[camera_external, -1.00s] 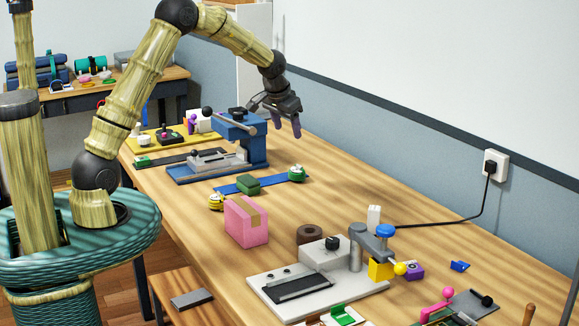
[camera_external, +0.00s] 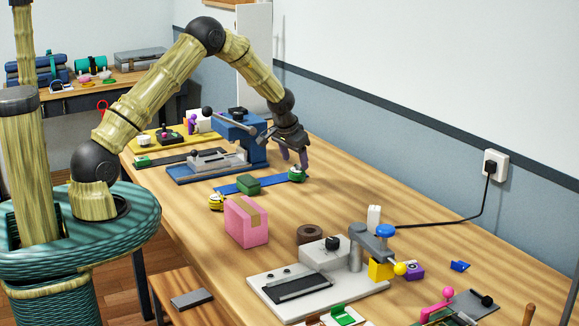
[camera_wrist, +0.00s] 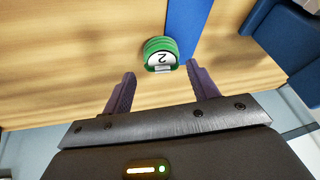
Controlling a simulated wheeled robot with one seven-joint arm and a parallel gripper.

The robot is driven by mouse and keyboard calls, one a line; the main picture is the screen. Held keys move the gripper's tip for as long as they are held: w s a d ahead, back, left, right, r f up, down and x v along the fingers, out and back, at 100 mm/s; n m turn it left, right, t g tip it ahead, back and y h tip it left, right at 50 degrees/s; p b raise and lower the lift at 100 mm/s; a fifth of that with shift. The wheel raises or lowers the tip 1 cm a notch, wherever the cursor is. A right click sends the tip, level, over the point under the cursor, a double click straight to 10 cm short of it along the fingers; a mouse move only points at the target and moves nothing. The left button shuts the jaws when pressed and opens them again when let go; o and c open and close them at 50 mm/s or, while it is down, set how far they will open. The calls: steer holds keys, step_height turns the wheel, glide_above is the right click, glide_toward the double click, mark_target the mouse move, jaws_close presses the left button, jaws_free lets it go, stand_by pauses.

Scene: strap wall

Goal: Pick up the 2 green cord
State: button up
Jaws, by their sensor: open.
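The green cord (camera_wrist: 160,46) is a small coiled bundle with a white label marked 2. It lies at the end of a blue strap (camera_wrist: 187,28) on the wooden table. In the external view the green cord (camera_external: 297,174) is at the strap's right end, partly behind a finger. My gripper (camera_external: 294,163) is open and empty, with purple fingers pointing down just above and behind the cord. In the wrist view the cord is ahead of my gripper (camera_wrist: 161,78), centred between the fingertips and apart from them.
A dark green block (camera_external: 248,185) sits on the blue strap. A yellow striped coil (camera_external: 216,202) and a pink box (camera_external: 246,222) stand nearer. A blue press (camera_external: 238,135) stands close to the left of my gripper.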

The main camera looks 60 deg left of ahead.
mark_target(297, 169)
steer(key=shift+f, duration=0.1)
steer(key=shift+p+x, duration=0.75)
steer(key=shift+x, duration=1.85)
steer(key=shift+a, duration=0.15)
steer(key=c, duration=0.7)
